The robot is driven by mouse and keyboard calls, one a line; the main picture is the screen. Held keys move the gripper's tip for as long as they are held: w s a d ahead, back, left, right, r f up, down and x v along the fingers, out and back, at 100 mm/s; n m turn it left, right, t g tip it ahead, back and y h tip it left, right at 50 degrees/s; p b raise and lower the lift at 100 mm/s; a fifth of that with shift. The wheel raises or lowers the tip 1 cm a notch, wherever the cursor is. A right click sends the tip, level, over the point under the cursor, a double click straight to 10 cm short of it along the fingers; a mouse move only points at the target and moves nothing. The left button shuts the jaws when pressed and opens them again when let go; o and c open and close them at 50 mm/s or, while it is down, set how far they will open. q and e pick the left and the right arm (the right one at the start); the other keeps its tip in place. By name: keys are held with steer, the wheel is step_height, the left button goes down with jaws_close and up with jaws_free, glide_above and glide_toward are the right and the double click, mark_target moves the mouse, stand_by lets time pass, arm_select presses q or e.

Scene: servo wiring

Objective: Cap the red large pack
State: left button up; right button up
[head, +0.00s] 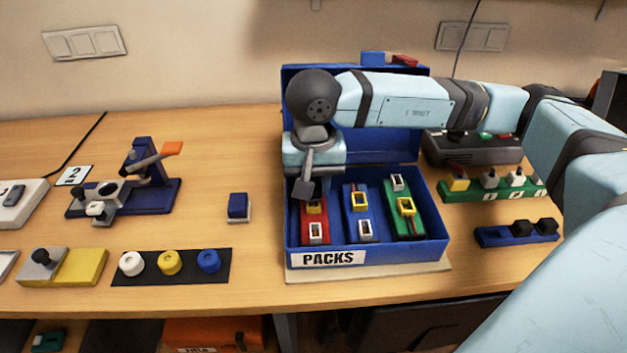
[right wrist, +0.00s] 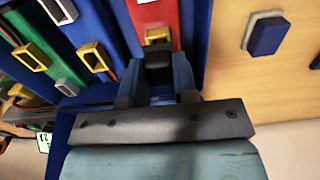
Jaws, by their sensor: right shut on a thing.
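The red pack (head: 315,227) lies in the left part of the blue box marked PACKS, with a yellow socket (head: 316,207) and a white socket (head: 316,231). My right gripper (head: 306,188) is over the far end of this pack, pointing down. In the right wrist view my right gripper (right wrist: 156,66) is shut on a black cap (right wrist: 158,70). The cap is right by the yellow socket (right wrist: 158,36) of the red pack (right wrist: 150,14); I cannot tell whether it is seated. My left gripper is not in view.
Blue and green packs (head: 404,216) lie beside the red one in the box (head: 372,255). A blue rack (head: 490,236) with two black caps (head: 521,227) stands to the right. A small blue block (head: 238,206) stands left of the box. The table in front is narrow.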

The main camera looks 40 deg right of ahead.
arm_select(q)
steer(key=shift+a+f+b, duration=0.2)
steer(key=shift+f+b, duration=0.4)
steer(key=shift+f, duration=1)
arm_select(e)
steer(key=shift+f, duration=0.85)
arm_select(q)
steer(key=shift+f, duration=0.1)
arm_select(e)
steer(key=shift+f, duration=0.15)
steer(key=o, duration=1)
steer(key=shift+r, duration=0.95)
arm_select(q)
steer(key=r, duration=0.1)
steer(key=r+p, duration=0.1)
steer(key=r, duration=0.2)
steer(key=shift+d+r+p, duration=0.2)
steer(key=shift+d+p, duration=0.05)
steer(key=shift+p, duration=0.05)
arm_select(e)
step_height(320, 180, up, 12)
steer(key=shift+r, duration=0.2)
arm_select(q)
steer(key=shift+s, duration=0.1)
